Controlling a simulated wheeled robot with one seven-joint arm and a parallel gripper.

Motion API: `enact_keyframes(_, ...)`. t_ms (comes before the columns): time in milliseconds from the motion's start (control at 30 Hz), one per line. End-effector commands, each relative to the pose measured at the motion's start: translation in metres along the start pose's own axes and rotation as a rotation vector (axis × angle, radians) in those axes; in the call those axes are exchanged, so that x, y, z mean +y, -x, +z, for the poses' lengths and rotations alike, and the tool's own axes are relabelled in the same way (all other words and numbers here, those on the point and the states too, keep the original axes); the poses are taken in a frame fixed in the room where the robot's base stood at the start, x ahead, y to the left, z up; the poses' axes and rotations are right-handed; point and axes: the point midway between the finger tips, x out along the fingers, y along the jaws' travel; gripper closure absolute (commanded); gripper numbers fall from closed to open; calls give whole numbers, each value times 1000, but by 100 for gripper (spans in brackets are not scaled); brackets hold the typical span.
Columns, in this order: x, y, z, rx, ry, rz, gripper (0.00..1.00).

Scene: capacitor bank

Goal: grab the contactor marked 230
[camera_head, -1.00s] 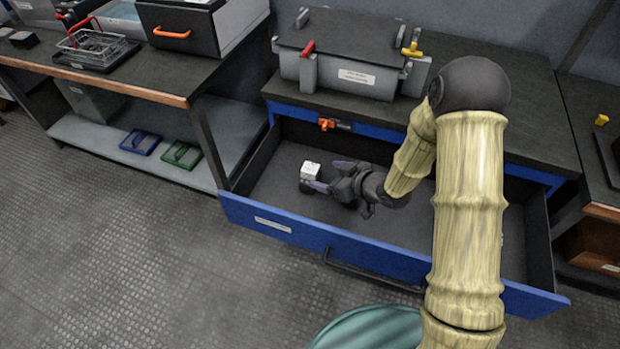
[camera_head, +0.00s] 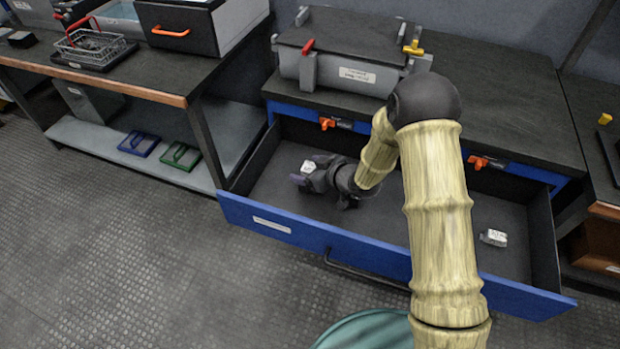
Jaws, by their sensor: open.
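A small white-topped block (camera_head: 309,167), likely a contactor, is in the left part of the open blue drawer (camera_head: 330,252). My gripper (camera_head: 302,176) is down in the drawer right at this block, with its open fingers around or beside it; I cannot tell which. A second small white block (camera_head: 493,237) lies in the right part of the drawer. The markings on both blocks are too small to read, so I cannot tell which is marked 230.
A grey lidded case (camera_head: 345,55) with red and yellow latches stands on the bench above the drawer. Orange latches (camera_head: 478,162) sit on the blue frame. The drawer floor between the blocks is mostly clear. A wire basket (camera_head: 92,42) stands on the left bench.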

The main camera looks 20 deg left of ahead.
Motion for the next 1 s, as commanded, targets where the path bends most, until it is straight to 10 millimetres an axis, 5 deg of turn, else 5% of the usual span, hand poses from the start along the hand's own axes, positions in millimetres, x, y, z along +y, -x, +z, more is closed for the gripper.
enact_keyframes(633, 0, -11, 0, 0, 0, 1, 24)
enact_keyframes(933, 2, -10, 1, -1, -2, 4, 83)
enact_keyframes(1000, 2, -10, 1, -2, -3, 3, 83)
